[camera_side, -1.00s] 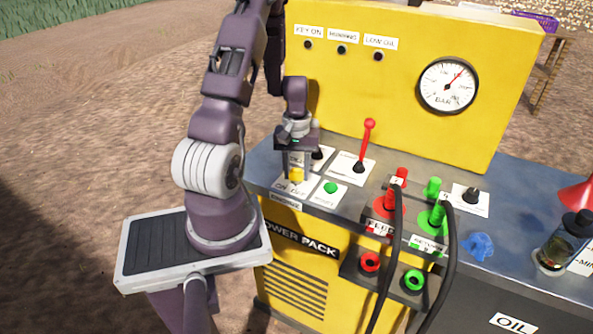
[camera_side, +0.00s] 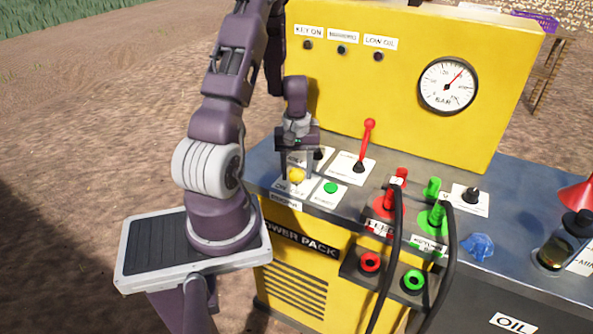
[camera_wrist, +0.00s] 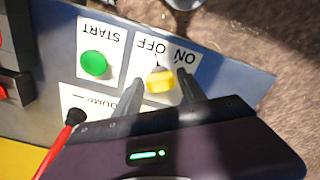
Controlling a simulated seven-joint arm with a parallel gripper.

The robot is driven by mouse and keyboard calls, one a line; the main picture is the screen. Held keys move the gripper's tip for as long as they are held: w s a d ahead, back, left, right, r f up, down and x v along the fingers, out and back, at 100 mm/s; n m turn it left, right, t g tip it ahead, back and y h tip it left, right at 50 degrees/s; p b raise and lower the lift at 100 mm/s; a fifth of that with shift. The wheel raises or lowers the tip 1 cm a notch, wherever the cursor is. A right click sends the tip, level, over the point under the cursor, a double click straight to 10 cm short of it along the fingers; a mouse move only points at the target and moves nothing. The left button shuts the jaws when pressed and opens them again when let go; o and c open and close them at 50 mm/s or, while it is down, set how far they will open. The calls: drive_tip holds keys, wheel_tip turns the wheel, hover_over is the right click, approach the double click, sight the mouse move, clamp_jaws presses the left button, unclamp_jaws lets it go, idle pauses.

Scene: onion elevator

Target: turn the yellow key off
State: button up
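The yellow key (camera_side: 296,175) sits on its white ON/OFF plate (camera_side: 281,188) at the panel's front left corner. In the wrist view the key (camera_wrist: 160,81) lies between my two fingertips, below the upside-down OFF and ON labels. I cannot tell exactly which label it points to. My gripper (camera_wrist: 159,77) is open, one finger on each side of the key, with visible gaps between them and the key. In the side view my gripper (camera_side: 296,174) comes down from above, its fingers straddling the key.
A green START button (camera_wrist: 94,64) is beside the key. A red lever (camera_side: 367,140) stands behind and to the right. Red and green hose couplings with black hoses (camera_side: 397,255) are further right. The yellow panel wall (camera_side: 400,105) rises behind, with a pressure gauge (camera_side: 448,85).

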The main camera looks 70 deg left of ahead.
sight(298, 170)
drive_tip(key=shift+o, duration=0.5)
wheel_tip(298, 170, up, 7)
drive_tip(key=shift+r, duration=0.1)
drive_tip(key=shift+w+d+r, duration=0.1)
drive_tip(key=shift+w+d, duration=0.05)
drive_tip(key=w+d+r+m+t, duration=0.2)
drive_tip(key=d+r+m, duration=0.3)
drive_tip(key=d+r, duration=0.4)
drive_tip(key=w+d+r+m+t, duration=0.15)
drive_tip(key=d+r+m, duration=0.25)
drive_tip(key=d+r, duration=0.5)
drive_tip(key=s+d+r+m+t, duration=0.2)
drive_tip(key=s+d+m, duration=0.4)
drive_tip(key=s+d, duration=0.4)
